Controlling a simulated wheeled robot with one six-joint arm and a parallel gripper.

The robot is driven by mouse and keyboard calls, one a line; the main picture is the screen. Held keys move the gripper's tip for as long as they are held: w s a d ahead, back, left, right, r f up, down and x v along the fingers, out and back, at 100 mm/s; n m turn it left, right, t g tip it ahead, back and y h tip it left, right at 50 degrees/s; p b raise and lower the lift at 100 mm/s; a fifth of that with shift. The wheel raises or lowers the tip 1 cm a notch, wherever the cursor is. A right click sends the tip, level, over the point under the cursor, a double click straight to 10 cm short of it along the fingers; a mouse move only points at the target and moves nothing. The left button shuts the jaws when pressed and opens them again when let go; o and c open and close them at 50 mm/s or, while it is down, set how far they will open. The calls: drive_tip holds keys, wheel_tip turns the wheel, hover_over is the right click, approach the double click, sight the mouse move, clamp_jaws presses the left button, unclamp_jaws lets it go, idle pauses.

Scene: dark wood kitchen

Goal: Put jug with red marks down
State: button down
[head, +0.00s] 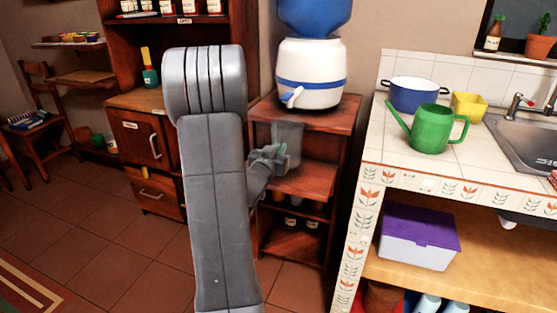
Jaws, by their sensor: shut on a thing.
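A translucent grey jug (289,138) shows in the head view in front of the wooden stand, under the water dispenser. Red marks on it are too small to make out. My gripper (277,156) is shut on the jug at its lower left side. My arm hides part of the gripper, and the fingertips are hard to see. The jug appears upright, near the stand's middle shelf (312,180). I cannot tell whether its base touches the shelf.
A white and blue water dispenser (311,75) stands on top of the stand. To the right, a tiled counter (385,150) holds a green watering can (432,128), a blue pot (412,97), a yellow container (468,106) and a sink (525,140). A purple-lidded box (420,227) sits below.

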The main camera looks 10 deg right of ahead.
drive_tip(key=shift+w+f+b, duration=0.1)
drive_tip(key=shift+f+b, duration=0.4)
drive_tip(key=shift+f, duration=1.25)
drive_tip(key=shift+f, duration=0.2)
drive_tip(key=c, duration=1.5)
unclamp_jaws()
drive_tip(key=shift+r, duration=0.1)
drive_tip(key=shift+r, duration=0.2)
drive_tip(key=v, duration=1.2)
